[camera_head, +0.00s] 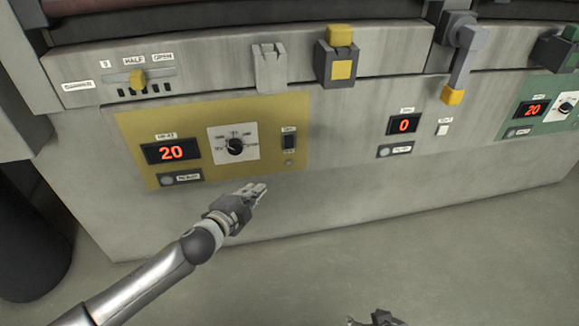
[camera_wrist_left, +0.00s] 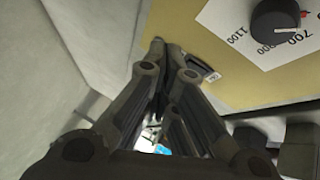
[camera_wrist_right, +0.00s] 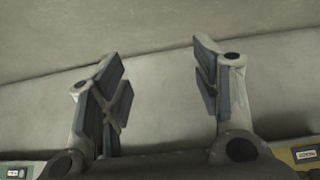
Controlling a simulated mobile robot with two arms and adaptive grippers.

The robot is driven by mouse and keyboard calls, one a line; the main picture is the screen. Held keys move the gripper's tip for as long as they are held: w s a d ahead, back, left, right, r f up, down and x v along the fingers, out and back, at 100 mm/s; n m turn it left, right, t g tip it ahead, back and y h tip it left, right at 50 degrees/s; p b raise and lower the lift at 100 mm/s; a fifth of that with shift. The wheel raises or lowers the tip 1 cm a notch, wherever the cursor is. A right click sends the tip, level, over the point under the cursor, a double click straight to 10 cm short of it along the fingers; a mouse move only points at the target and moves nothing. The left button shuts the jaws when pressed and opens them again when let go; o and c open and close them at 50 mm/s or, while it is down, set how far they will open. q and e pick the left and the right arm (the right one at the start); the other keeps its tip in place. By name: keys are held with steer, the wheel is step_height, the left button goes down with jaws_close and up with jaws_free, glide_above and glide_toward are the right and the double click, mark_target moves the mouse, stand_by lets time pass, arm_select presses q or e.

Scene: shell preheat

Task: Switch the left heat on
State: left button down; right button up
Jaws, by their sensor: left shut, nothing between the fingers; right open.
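The yellow panel (camera_head: 215,108) on the left of the grey machine front carries a black switch (camera_head: 289,141) with a small label above it and a small dull lamp (camera_head: 289,163) below. The label on the switch is too small to read. My left gripper (camera_head: 262,189) is shut and empty, below and left of the switch and apart from it in the head view. In the left wrist view its closed fingers (camera_wrist_left: 168,48) point at the panel and partly hide the switch area. My right gripper (camera_wrist_right: 160,68) is open and empty, facing plain grey surfaces.
The yellow panel also has a red display (camera_head: 171,152) reading 20 and a round dial (camera_head: 235,146). A middle display (camera_head: 404,124) reads 0. A green panel (camera_head: 552,120) is at the right. Yellow-tipped latches (camera_head: 340,50) and a lever (camera_head: 455,75) stick out above.

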mark_target(289, 141)
arm_select(q)
steer(key=s+d+r+m+h+b, duration=0.2)
steer(key=d+r+m+h+b, duration=0.1)
steer(key=r, duration=0.3)
steer(key=shift+s+d+m, duration=0.4)
steer(key=shift+d+m, duration=0.2)
steer(key=shift+d, duration=0.25)
arm_select(e)
step_height(289, 141, up, 6)
steer(key=t, duration=0.1)
steer(key=shift+s, duration=0.35)
arm_select(q)
steer(key=shift+f, duration=0.1)
